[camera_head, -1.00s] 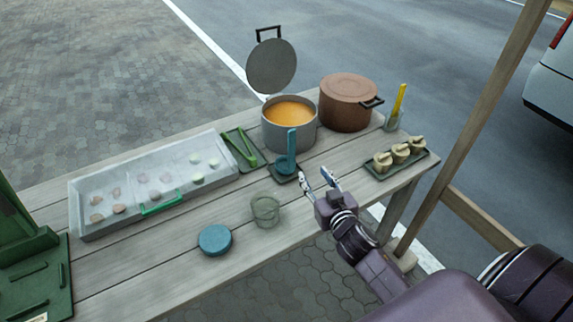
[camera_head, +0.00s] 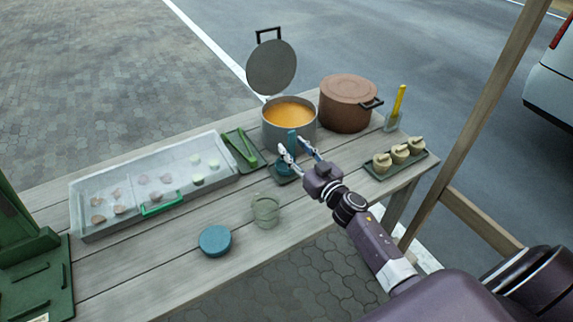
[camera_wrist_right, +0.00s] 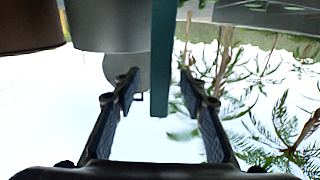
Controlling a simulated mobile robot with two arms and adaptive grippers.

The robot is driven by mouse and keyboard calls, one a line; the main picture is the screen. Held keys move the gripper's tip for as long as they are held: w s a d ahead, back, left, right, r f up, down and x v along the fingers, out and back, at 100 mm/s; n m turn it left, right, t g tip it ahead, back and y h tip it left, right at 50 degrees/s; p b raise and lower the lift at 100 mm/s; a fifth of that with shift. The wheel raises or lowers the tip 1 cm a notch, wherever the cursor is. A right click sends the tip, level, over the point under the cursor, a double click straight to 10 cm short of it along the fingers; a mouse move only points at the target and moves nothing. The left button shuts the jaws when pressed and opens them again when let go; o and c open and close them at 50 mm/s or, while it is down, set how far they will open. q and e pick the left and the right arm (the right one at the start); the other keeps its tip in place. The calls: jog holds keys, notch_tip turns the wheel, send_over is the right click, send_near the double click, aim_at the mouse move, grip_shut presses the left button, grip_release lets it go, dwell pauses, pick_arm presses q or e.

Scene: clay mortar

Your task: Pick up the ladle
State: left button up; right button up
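My left gripper is not in view.
The grey pot (camera_head: 289,118) of orange soup, its lid raised, stands just behind the ladle. A brown pot (camera_head: 347,103) is right of it. A tray of buns (camera_head: 399,160) lies to the right, a glass jar (camera_head: 265,211) and blue lid (camera_head: 215,241) nearer.

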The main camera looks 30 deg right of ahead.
jog(key=shift+w+a, duration=0.1)
jog(key=shift+w, duration=0.85)
grip_shut()
jog(key=shift+r, duration=0.1)
notch_tip(320, 180, up, 10)
jog(key=p, duration=0.4)
notch_tip(320, 180, up, 10)
jog(key=p, duration=0.1)
